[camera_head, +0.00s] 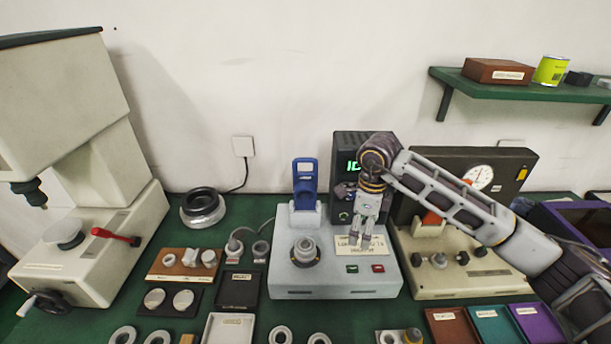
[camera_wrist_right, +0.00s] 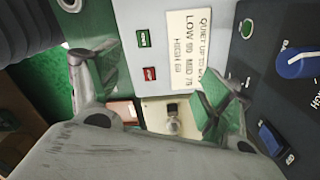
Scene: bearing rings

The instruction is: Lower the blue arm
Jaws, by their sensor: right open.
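The blue arm (camera_head: 305,182) stands upright on the back of a light grey test machine (camera_head: 290,285), above a ring-shaped seat (camera_head: 305,250) on its top. My right gripper (camera_head: 362,240) is right of the blue arm and apart from it, over the machine's right side near its label plate. It is open and empty, pointing down. In the right wrist view its two fingers (camera_wrist_right: 155,95) stand apart, with the label (camera_wrist_right: 188,48) and the green and red buttons beyond them. The blue arm cannot be made out there. My left gripper is not in view.
A dark display box (camera_head: 345,150) stands behind the machine, partly hidden by my right arm. A beige gauge unit (camera_head: 450,285) is at right. A large press (camera_head: 90,230) stands at left. Rings, discs and small trays (camera_head: 238,290) crowd the front. A green shelf (camera_head: 530,92) hangs at upper right.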

